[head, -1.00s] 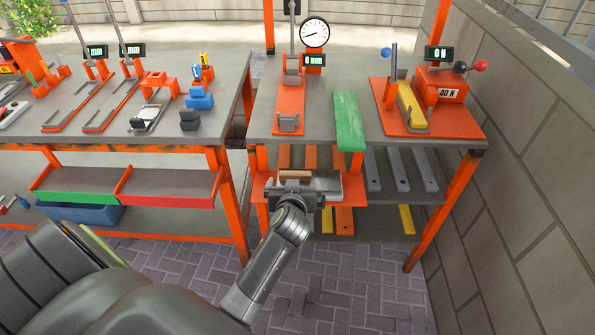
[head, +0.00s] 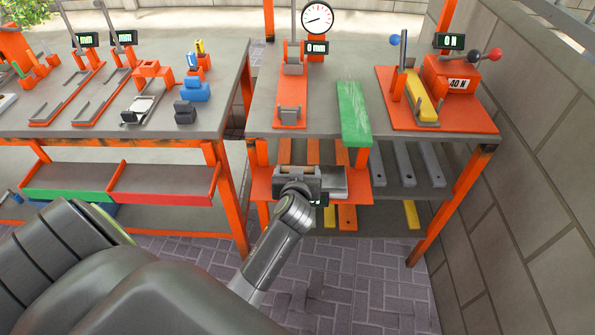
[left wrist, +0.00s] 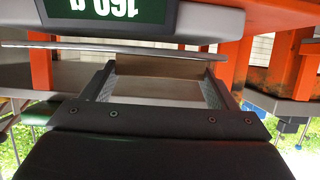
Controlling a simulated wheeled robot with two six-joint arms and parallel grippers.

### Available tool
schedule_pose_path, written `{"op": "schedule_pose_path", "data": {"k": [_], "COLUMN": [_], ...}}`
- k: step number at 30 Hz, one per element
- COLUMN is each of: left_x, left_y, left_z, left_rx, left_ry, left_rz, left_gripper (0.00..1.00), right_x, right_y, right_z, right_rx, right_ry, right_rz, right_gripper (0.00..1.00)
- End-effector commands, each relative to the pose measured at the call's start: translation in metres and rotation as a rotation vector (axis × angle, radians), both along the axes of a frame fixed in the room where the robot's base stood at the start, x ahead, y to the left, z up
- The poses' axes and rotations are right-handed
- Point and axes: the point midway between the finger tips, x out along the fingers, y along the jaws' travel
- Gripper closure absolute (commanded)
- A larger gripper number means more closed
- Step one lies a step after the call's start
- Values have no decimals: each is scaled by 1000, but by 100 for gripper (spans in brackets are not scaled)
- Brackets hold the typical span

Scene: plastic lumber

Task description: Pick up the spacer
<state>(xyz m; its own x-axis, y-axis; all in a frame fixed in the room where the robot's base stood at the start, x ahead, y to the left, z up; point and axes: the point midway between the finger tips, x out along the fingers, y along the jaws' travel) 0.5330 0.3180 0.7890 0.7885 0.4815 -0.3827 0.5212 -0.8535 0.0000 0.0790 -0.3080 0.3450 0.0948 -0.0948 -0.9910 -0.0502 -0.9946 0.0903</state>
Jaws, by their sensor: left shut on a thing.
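The spacer appears to be a tan-brown block (left wrist: 158,67), seen between my two fingers in the left wrist view. My left gripper (head: 298,174) is shut on it at the orange shelf below the right table. In the head view the gripper hides most or all of the block. A scale with a metal plate (head: 333,181) lies right beside the gripper. Its display (left wrist: 115,8), upside down in the left wrist view, reads about 160 g. I cannot tell whether the block touches the plate. My right gripper is not in view.
Above stands the right table with a dial-gauge press (head: 291,100), a green plank (head: 354,112) and an orange force tester (head: 450,85). Grey and yellow bars lie on the lower shelf. A red-and-green-fronted tray (head: 160,185) is left. Open paving lies in front.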

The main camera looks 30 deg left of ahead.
Motion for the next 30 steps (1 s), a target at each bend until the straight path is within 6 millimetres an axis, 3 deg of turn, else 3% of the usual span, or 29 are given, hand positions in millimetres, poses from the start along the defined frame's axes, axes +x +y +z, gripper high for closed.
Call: {"op": "schedule_pose_path", "data": {"k": [7, 15, 21, 30], "left_x": [1, 1, 1, 0], "left_y": [0, 0, 0, 0], "left_z": [9, 63, 92, 100], "left_rx": [-2, -1, -1, 0], "left_ry": [-2, -6, -3, 1], "left_rz": [1, 1, 1, 2], "left_gripper": [41, 41, 41, 41], "right_x": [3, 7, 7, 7], "right_y": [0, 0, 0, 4], "right_z": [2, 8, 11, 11], "right_rx": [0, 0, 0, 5], "right_ry": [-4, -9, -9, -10], "right_rz": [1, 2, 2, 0], "right_gripper": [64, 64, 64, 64]}}
